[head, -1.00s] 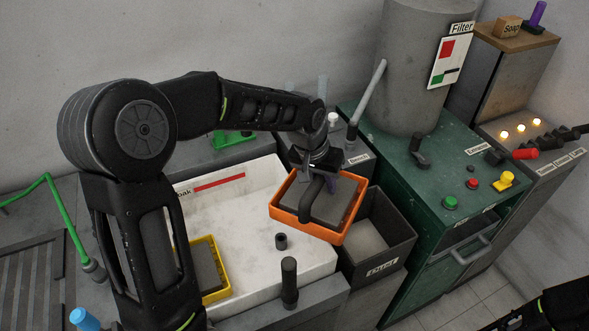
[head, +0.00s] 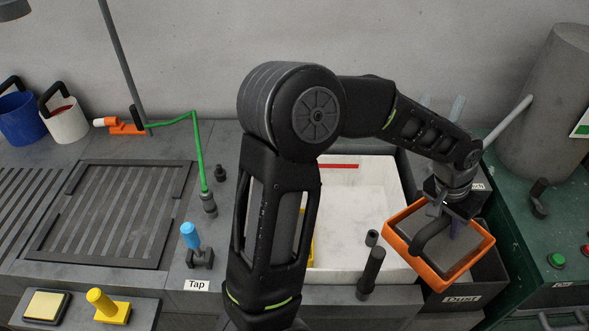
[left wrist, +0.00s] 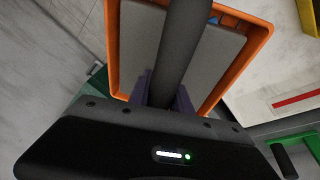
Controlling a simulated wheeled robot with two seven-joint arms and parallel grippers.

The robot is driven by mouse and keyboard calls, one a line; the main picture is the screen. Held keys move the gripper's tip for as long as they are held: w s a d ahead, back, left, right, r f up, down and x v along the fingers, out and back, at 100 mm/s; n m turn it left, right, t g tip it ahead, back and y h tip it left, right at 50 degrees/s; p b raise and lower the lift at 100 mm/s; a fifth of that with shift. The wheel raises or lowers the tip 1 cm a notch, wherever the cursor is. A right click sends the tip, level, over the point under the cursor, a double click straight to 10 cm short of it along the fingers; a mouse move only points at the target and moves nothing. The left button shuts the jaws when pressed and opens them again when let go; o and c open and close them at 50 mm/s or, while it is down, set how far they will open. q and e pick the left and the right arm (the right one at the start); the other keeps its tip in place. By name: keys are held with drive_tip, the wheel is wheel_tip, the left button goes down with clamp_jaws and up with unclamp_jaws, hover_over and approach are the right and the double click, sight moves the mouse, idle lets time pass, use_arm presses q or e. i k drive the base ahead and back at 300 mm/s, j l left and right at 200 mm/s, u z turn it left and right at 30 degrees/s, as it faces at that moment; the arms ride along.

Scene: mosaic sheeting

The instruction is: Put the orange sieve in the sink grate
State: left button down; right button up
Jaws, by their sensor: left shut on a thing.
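The orange sieve (head: 475,277) is a square orange frame with a grey mesh and a dark arched handle. My left gripper (head: 452,208) is shut on the sieve's handle and holds it, slightly tilted, over the right end of the white basin and the dust bin. In the left wrist view the sieve (left wrist: 112,60) lies beyond the fingers (left wrist: 160,88), with the dark handle between them. The sink grate (head: 105,215) is a dark slatted panel in the counter at the left, empty inside its raised corner edges. My right gripper is not in view.
The white basin (head: 375,200) is partly hidden by my left arm, with a yellow sieve (head: 308,245) in it. A green tap pipe (head: 198,150), a blue-topped tap handle (head: 190,236) and a black post (head: 371,270) stand up from the counter. Buckets (head: 22,118) are at back left.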

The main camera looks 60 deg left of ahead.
sight(104, 215)
drive_tip(key=k+l+z, duration=0.1)
drive_tip(key=k+z, duration=0.3)
drive_tip(key=k+l+z, duration=0.25)
drive_tip(key=k+z, duration=0.15)
drive_tip(key=k+j+z, duration=0.1)
drive_tip(key=k+z, duration=0.15)
drive_tip(key=k, duration=0.65)
drive_tip(key=k+j+u, duration=0.1)
drive_tip(key=k+u, duration=0.25)
drive_tip(key=u, duration=0.15)
drive_tip(key=k+j+u, duration=0.25)
drive_tip(key=u, duration=0.2)
drive_tip(key=j, duration=1.05)
